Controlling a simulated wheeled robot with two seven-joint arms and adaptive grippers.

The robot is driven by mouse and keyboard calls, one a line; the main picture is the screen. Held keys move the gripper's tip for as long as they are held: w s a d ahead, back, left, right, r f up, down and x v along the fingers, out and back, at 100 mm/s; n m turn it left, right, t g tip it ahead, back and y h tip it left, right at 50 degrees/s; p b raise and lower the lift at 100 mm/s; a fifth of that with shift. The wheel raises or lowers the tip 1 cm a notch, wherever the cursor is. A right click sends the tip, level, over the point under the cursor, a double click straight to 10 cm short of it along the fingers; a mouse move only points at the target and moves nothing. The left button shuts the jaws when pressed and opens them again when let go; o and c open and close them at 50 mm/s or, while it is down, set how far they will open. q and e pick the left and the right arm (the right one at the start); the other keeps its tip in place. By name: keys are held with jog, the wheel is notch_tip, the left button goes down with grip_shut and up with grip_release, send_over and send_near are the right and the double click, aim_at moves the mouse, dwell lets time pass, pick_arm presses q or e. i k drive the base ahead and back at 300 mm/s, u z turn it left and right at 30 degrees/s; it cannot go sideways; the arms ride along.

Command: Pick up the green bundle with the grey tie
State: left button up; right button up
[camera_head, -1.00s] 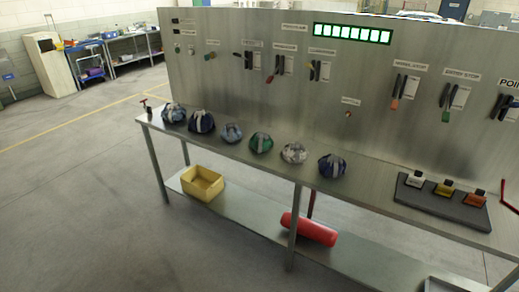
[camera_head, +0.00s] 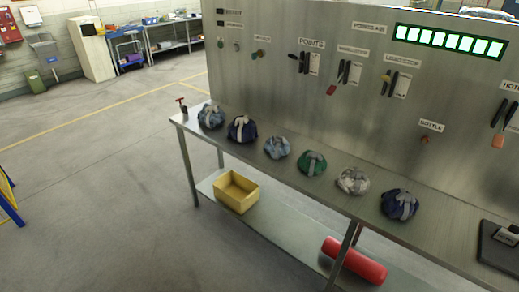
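The green bundle with the grey tie (camera_head: 312,163) sits on the steel workbench top (camera_head: 234,151), near the middle of a row of bundles. A light blue bundle (camera_head: 277,147) is on its left and a grey-white mottled bundle (camera_head: 352,180) is on its right, both apart from it. The green bundle is unobstructed. Neither of my grippers shows in the head view.
Two dark blue bundles (camera_head: 242,129) (camera_head: 399,204) and a blue-grey bundle (camera_head: 211,115) share the bench. A steel panel with hanging tools rises behind. The lower shelf holds a yellow bin (camera_head: 236,191) and a red cylinder (camera_head: 353,261). Floor at left is open.

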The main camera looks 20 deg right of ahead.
aim_at(312, 162)
jog(key=u, duration=0.2)
jog(key=i, duration=1.2)
jog(key=z, duration=0.65)
jog(key=i, duration=0.95)
jog(key=z, duration=0.8)
